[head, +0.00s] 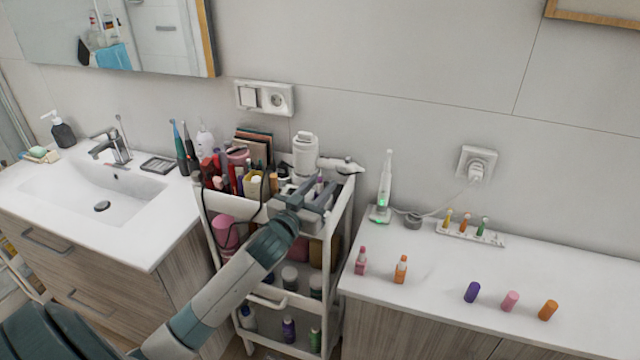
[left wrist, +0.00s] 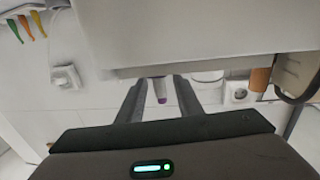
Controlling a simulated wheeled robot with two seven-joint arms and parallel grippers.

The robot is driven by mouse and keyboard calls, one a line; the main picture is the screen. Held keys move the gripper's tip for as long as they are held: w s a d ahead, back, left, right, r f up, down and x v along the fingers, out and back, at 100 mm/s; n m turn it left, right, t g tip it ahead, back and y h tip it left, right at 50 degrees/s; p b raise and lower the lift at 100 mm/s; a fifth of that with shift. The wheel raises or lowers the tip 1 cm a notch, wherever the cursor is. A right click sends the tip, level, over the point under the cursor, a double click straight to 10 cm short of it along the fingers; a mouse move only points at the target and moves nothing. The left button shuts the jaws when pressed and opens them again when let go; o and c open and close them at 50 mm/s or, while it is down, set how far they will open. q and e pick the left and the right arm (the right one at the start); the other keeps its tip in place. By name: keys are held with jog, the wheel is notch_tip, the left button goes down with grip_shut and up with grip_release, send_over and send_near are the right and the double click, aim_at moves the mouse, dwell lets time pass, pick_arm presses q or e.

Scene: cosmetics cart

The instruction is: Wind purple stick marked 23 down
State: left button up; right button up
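A small stick with a purple end (left wrist: 161,99) shows between the two fingers of my left gripper (left wrist: 160,103) in the left wrist view. The rest of it looks pale grey. In the head view a small purple spot, likely the same stick (head: 319,184), shows at my left gripper (head: 316,199) over the cart's top tier. The fingers are apart, with gaps on both sides of the stick. No number 23 is legible. A separate purple cylinder (head: 472,291), which looks like a cap, stands on the right counter. My right gripper is not in view.
A pink bottle (head: 361,261), an orange bottle (head: 401,269), a pink cap (head: 510,301) and an orange cap (head: 548,310) stand on the right counter. Its far right is clear.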

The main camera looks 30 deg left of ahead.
pick_arm(q)
jog(key=c, duration=0.8)
grip_shut()
